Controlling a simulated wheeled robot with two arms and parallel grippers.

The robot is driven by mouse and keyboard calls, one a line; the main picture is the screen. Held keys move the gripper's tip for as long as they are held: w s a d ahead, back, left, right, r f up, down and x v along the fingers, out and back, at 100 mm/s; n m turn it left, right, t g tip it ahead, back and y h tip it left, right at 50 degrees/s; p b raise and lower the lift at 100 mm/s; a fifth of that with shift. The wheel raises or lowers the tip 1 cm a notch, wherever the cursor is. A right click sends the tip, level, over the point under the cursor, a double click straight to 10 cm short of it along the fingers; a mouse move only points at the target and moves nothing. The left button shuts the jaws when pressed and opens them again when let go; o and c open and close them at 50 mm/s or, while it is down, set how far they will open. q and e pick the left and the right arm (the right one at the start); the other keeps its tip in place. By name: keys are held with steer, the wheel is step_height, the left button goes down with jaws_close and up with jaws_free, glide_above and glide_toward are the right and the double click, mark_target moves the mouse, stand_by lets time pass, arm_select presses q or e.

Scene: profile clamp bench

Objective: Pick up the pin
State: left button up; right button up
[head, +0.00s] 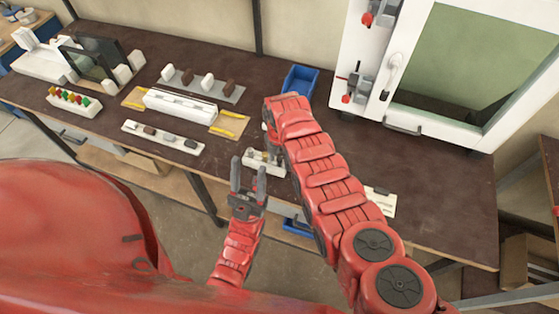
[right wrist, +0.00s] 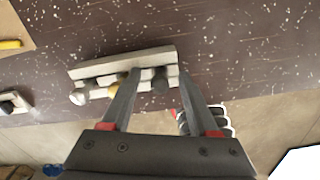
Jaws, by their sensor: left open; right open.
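A pale holder block (head: 279,170) sits at the front edge of the dark bench. In the right wrist view the holder (right wrist: 80,73) carries several small pieces: a pale round-ended one (right wrist: 78,98), a yellowish one (right wrist: 98,92) and a dark one (right wrist: 160,86). I cannot tell for sure which is the pin. My right gripper (right wrist: 156,70) is open, its fingers in front of the holder in that view, with no piece visibly gripped. In the head view my right arm hides most of it. My left gripper (head: 248,165) is open and empty, just left of the holder.
A blue bin (head: 300,80) stands behind my right arm. A white clamp fixture (head: 180,106) and a strip with dark pieces (head: 163,138) lie to the left. A white cabinet (head: 405,75) stands at the back right. The right part of the bench is mostly clear.

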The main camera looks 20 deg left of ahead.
steer(key=shift+c, duration=0.2)
jaws_close()
steer(key=shift+a+r, duration=0.1)
